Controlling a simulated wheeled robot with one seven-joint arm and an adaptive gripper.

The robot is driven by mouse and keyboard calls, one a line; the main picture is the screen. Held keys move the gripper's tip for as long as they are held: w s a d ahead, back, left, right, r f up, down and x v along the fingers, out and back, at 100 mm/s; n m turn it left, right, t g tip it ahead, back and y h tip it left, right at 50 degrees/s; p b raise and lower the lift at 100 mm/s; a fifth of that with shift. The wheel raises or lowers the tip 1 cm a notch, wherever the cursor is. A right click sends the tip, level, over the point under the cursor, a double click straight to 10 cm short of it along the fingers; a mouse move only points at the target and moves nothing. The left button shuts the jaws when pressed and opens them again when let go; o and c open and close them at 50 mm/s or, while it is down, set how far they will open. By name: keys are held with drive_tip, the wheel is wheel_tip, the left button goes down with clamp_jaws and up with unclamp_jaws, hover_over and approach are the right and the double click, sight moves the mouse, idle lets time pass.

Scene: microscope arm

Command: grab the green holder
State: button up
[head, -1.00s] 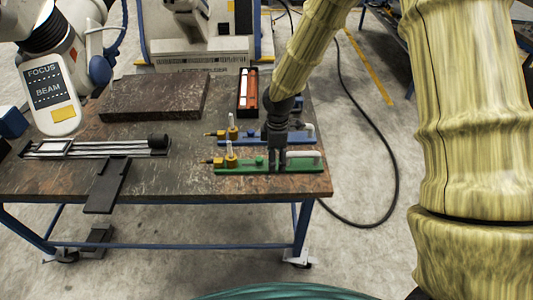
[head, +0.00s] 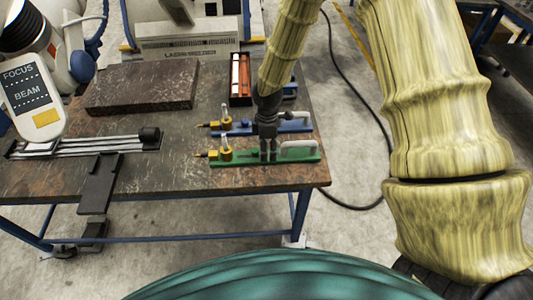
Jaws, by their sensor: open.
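The green holder (head: 229,160) lies flat near the right front of the brown table. It carries brass fittings (head: 226,153) at its left end and a pale grey handle (head: 299,150) at its right end. My gripper (head: 268,157) points down at the middle of the green holder, just left of the handle. Its dark fingers are apart, and they hide part of the holder. I cannot tell whether the fingertips touch it.
A similar blue holder (head: 243,129) lies just behind the green one. A black tray with red and white items (head: 240,75), a dark stone slab (head: 143,87) and a rail assembly (head: 85,145) are also on the table (head: 160,181). A microscope head (head: 32,87) hangs at the left.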

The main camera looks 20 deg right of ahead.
drive_tip(key=shift+w+a+f+p, duration=0.1)
drive_tip(key=shift+w+f+p, duration=0.1)
drive_tip(key=shift+f+p, duration=0.4)
drive_tip(key=shift+w+f+p, duration=0.15)
drive_tip(key=shift+f+p, duration=0.25)
drive_tip(key=shift+f, duration=0.3)
drive_tip(key=shift+f+p, duration=0.4)
drive_tip(key=shift+f, duration=0.9)
drive_tip(key=shift+w, duration=0.1)
drive_tip(key=c, duration=1.7)
drive_tip(key=shift+r, duration=0.15)
